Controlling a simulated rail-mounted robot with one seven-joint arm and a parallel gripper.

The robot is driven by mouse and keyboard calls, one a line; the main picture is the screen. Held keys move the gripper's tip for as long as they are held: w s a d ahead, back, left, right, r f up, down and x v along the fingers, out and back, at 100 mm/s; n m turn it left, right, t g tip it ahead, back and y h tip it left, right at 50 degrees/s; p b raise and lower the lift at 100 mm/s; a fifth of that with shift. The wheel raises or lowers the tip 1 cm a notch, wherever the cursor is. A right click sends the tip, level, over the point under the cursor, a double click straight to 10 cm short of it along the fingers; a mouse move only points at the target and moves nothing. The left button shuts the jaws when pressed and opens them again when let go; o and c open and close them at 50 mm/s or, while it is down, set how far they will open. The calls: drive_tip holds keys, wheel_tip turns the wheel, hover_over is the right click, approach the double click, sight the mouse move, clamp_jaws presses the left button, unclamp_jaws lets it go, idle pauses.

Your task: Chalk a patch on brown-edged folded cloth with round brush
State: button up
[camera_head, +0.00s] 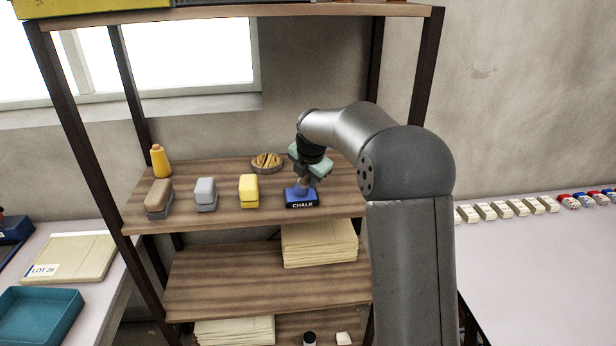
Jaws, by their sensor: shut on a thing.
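My gripper (305,181) is at the upper wooden shelf, above a blue box labelled CHALK (301,198). It is shut on a small brown thing that looks like the round brush (303,184). The lower end of the brush is at the chalk box, and I cannot tell whether it touches the chalk. A flat beige folded piece (70,258) with a LOT label lies on the left table. I cannot make out a brown edge on it. My arm hides the right part of the shelf.
A brown block brush (159,196), a grey one (205,194), a yellow one (249,190), an orange bottle (160,161) and a round bowl (267,162) share the shelf. Beige stacks (318,245) lie below. A teal tray (40,314) stands left; small blocks line the right table.

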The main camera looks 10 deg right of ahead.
idle(0.3)
drive_tip(key=shift+r+p, duration=2.7)
drive_tip(key=shift+r, duration=0.8)
drive_tip(key=shift+a+f, duration=0.1)
